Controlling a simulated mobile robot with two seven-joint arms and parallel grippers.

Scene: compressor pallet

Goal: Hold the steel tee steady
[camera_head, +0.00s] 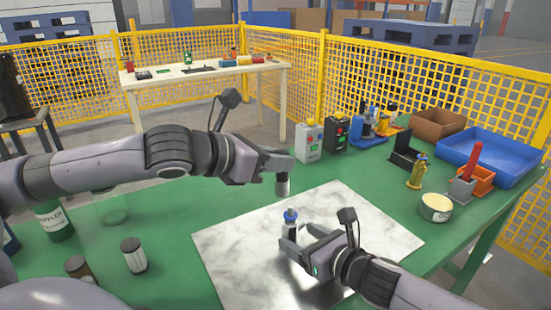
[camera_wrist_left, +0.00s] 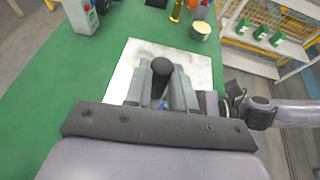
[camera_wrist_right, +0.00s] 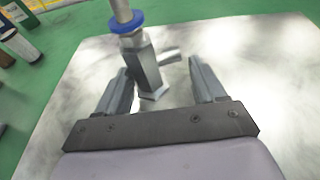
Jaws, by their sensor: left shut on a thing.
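The steel tee (camera_wrist_right: 147,68) stands upright on a pale marbled plate, with a blue ring and a side branch to the right in the right wrist view. In the head view its blue-ringed top (camera_head: 290,215) shows above my right gripper (camera_head: 303,240). My right gripper is open; in the right wrist view the tee stands between its fingers, nearer the left one, with a gap on the right. My left gripper (camera_head: 281,168) is shut on a dark-topped grey cylinder (camera_head: 282,186), also seen in the left wrist view (camera_wrist_left: 161,70). The cylinder hangs above the tee; whether they touch is unclear.
The marbled plate (camera_head: 225,250) lies on the green table (camera_head: 160,207). A grey-and-black canister (camera_head: 133,255) stands at left. The plate is otherwise clear.

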